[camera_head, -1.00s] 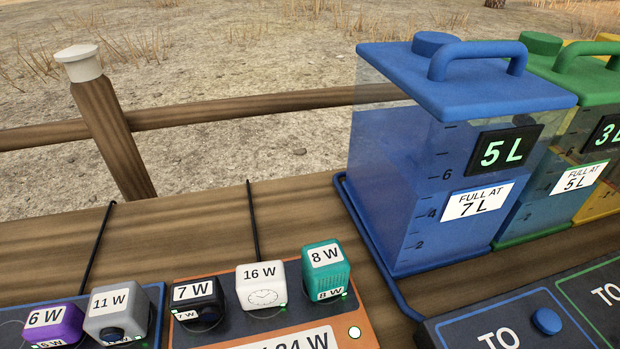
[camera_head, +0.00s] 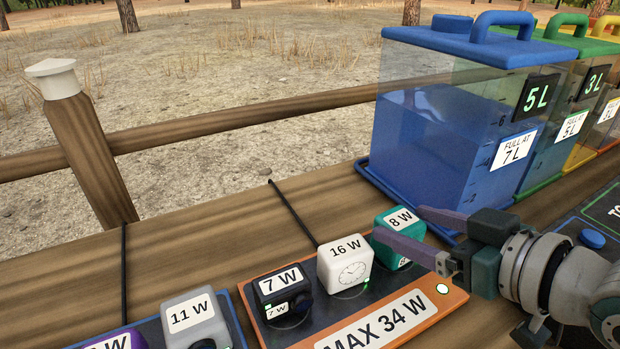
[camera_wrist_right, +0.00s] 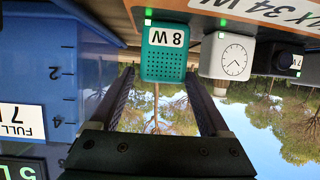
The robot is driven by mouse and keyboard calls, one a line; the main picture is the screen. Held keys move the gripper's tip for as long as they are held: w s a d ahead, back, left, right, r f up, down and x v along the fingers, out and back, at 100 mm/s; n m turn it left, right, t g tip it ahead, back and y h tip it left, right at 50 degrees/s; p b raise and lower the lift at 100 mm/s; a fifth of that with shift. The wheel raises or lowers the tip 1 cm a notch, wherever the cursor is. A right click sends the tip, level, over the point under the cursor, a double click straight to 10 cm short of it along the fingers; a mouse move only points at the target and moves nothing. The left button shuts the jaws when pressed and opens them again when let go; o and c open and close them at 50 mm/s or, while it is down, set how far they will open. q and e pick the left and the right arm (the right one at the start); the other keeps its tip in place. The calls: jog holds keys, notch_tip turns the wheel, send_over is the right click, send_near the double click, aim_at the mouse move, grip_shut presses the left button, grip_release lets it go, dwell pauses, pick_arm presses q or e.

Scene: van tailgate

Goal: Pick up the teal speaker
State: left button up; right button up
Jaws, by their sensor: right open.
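The teal speaker (camera_head: 390,228) is a small block labelled 8 W. It sits at the right end of the orange charging board (camera_head: 455,297), beside the white 16 W clock (camera_head: 345,262). My right gripper (camera_head: 412,232) comes in from the right, its two fingers apart near the speaker, partly covering it in the head view. In the right wrist view the speaker (camera_wrist_right: 164,52) lies ahead of the open fingers (camera_wrist_right: 158,85), roughly between their tips. I cannot tell whether either finger touches it. My left gripper is not in view.
A blue water tank (camera_head: 440,130) stands just behind and right of the speaker. The black 7 W block (camera_head: 283,290) is left of the clock. A grey 11 W block (camera_head: 195,318) sits on a blue board. A panel with a blue button (camera_head: 592,239) is at right.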

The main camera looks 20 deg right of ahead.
aim_at(384, 217)
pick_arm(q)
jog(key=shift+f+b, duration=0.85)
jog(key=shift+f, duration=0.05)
pick_arm(e)
jog(key=x, duration=0.5)
jog(key=shift+w+a+f, duration=0.15)
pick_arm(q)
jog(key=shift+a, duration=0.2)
pick_arm(e)
jog(key=shift+c, duration=1.4)
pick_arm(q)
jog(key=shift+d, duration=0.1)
pick_arm(e)
grip_shut()
